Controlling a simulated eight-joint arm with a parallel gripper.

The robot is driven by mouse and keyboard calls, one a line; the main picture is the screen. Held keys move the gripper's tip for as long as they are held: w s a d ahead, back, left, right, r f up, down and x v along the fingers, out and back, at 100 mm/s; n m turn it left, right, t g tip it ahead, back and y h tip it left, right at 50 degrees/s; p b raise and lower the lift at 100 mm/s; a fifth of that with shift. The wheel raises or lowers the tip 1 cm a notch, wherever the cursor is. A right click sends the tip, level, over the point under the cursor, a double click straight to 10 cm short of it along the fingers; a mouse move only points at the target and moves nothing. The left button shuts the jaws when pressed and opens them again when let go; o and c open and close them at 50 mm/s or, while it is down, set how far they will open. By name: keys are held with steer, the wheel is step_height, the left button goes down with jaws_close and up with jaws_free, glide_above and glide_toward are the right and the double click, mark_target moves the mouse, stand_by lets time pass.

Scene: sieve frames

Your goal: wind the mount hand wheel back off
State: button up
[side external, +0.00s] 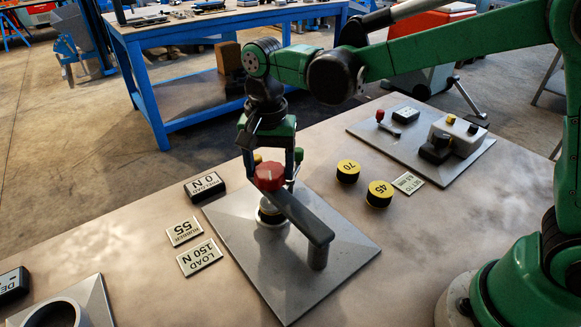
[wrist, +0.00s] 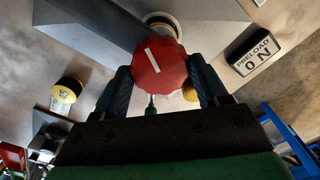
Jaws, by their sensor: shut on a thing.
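The red hand wheel (side external: 268,177) sits on the free end of a dark grey arm (side external: 300,215) on a post above a grey mount plate (side external: 330,262). My gripper (side external: 271,170) comes down over the wheel from above and is shut on it. In the wrist view the wheel (wrist: 158,60) is held between the two fingertips (wrist: 160,75), and a white line marks its top. A pale round piece (side external: 268,214) lies under the arm, partly hidden. The preload display (side external: 205,186) at the plate's left reads 0 N; it also shows in the wrist view (wrist: 255,52).
Two black-and-yellow pucks, marked 70 (side external: 348,171) and 45 (side external: 379,194), stand right of the mount. Cards reading rubber 55 (side external: 184,231) and load 150 N (side external: 199,257) lie left. A second grey plate (side external: 375,125) with a device stands behind. A ring fixture (side external: 55,315) is front left.

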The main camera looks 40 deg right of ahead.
steer(key=n, duration=1.4)
steer(key=shift+a, duration=0.1)
steer(key=n, duration=0.4)
steer(key=shift+n, duration=0.3)
stand_by(0.4)
steer(key=o, duration=1.3)
steer(key=shift+c, duration=0.2)
